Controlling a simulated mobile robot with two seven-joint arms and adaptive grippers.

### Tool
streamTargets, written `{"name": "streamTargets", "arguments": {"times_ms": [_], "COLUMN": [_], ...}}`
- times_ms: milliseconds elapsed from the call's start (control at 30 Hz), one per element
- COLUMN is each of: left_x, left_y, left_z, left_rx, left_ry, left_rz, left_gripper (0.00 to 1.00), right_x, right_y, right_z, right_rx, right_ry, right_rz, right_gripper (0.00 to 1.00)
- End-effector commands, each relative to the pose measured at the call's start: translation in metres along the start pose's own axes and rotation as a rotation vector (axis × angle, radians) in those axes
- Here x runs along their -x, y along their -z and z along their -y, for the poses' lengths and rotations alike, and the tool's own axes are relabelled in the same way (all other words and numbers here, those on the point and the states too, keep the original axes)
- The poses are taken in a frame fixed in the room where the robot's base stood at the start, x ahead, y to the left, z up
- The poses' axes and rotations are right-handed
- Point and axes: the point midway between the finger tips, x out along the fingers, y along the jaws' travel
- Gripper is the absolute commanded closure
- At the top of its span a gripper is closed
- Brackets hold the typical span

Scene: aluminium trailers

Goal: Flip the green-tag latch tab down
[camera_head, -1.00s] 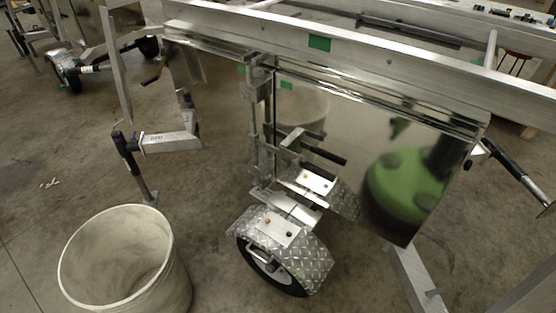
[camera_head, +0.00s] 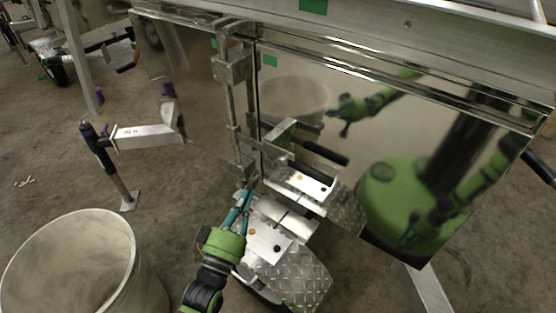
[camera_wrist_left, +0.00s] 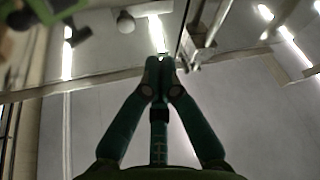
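Three green tags show in the head view: one on the upper rail (camera_head: 313,6), one at the panel's top left corner (camera_head: 269,61), and a small one left of the upright bracket (camera_head: 214,43). The metal latch hardware (camera_head: 234,70) runs down the trailer's corner between the two lower tags. I cannot tell which piece is the latch tab. My left gripper (camera_head: 247,193) points up below this hardware, in front of the fender. In the left wrist view its teal fingertips (camera_wrist_left: 160,64) meet, with nothing visible between them. My right gripper is not directly in view.
The shiny panel (camera_head: 330,150) mirrors my green body and an arm. A diamond-plate fender (camera_head: 290,280) lies below. A white bin (camera_head: 75,265) and a jack stand (camera_head: 110,165) stand left.

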Motion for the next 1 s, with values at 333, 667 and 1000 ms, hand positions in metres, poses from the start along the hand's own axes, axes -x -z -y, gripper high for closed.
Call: {"name": "streamTargets", "arguments": {"times_ms": [333,667,1000], "left_x": [-0.008,-0.021,-0.09], "left_y": [0.034,0.036,0.043], "left_z": [-0.028,-0.028,-0.034], "left_rx": [0.05,0.047,0.048], "left_ry": [-0.084,-0.083,-0.083], "left_rz": [-0.106,-0.106,-0.106], "left_gripper": [1.0,1.0,1.0], "right_x": [-0.008,-0.007,-0.003], "right_y": [0.009,0.007,-0.002], "right_z": [-0.001,-0.001,-0.001], "right_rx": [0.002,0.002,0.0], "right_ry": [-0.002,-0.002,-0.001], "right_rz": [-0.026,-0.021,0.002], "right_gripper": [0.6,0.6,0.6]}}
